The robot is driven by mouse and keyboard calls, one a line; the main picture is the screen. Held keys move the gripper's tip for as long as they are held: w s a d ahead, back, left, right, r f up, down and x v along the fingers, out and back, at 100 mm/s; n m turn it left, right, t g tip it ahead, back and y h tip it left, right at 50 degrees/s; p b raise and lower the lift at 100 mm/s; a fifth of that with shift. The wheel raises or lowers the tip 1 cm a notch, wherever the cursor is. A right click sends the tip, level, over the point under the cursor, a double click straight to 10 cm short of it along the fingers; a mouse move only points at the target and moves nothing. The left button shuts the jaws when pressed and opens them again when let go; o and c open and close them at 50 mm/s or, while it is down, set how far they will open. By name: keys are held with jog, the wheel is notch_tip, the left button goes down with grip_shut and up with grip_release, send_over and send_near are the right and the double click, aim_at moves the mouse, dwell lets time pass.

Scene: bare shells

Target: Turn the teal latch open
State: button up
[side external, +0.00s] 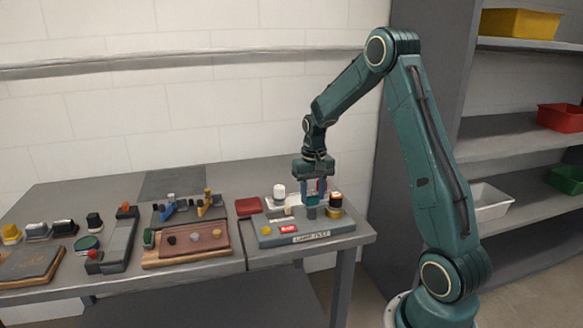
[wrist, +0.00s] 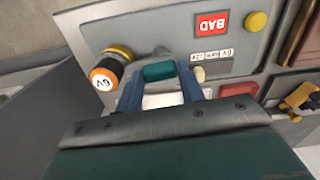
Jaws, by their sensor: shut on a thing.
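The teal latch (wrist: 159,71) shows in the wrist view as a short teal bar between my two blue fingertips. My gripper (wrist: 160,80) is shut on it, with one finger on each end. In the side view, my gripper (side external: 313,198) points straight down over the grey lamp test panel (side external: 272,241), and its fingers hide most of the latch. The panel's grey face (wrist: 135,25) also shows in the wrist view. How far the latch is turned cannot be told.
A 6V battery (wrist: 105,75) stands close beside one finger. A red BAD label (wrist: 211,23) and a yellow button (wrist: 256,21) are on the panel. A white knob (side external: 279,190) stands behind it. Other devices, such as a brown board (side external: 190,250), fill the bench at left.

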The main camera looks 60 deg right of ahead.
aim_at(312, 196)
jog(key=n, duration=1.3)
jog(key=shift+n, duration=2.1)
jog(key=o, duration=1)
jog(key=shift+r, duration=0.2)
notch_tip(312, 196, up, 14)
jog(key=shift+f, duration=0.25)
